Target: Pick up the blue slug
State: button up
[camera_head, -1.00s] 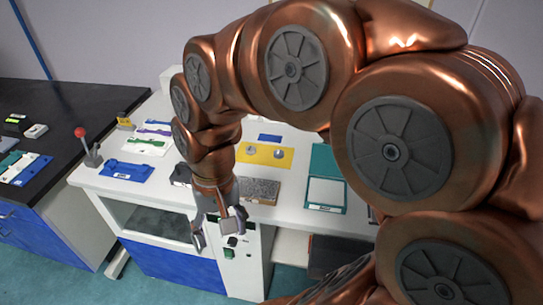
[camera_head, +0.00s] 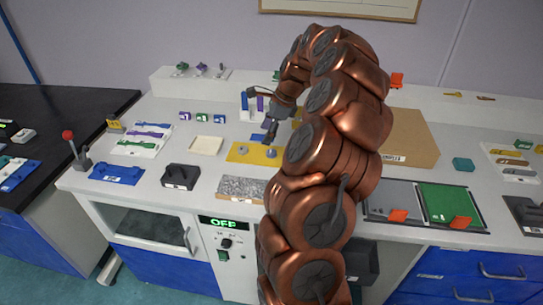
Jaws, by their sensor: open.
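My gripper (camera_head: 268,112) hangs over the back middle of the white bench, its jaws apart and empty as far as I can see. Close behind and left of it stands a small white holder with an upright blue piece (camera_head: 245,102) and a purple piece (camera_head: 260,103). The blue piece may be the blue slug, but it is too small to be sure. A flat blue patch (camera_head: 258,137) lies just below the gripper, partly covered by it. I cannot tell whether the gripper touches anything.
My arm hides much of the bench's middle. A yellow plate (camera_head: 240,153) with grey round parts lies in front of the gripper. A speckled block (camera_head: 242,187), a black box (camera_head: 181,176) and a cardboard box (camera_head: 412,135) stand around. A red-knobbed lever (camera_head: 72,145) rises at left.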

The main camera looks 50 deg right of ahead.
aim_at(272, 152)
jog(key=s+d+f+m, duration=0.2)
jog(key=d+m, duration=0.1)
jog(key=d, duration=0.2)
jog(key=shift+d+p+x, duration=0.15)
jog(key=shift+p+x, duration=0.55)
jog(key=shift+x, duration=1.3)
jog(key=shift+d+p+x, duration=0.15)
jog(key=shift+p+x, duration=0.5)
jog(key=shift+x, duration=1.35)
jog(key=shift+w, duration=0.1)
jog(key=c, duration=1)
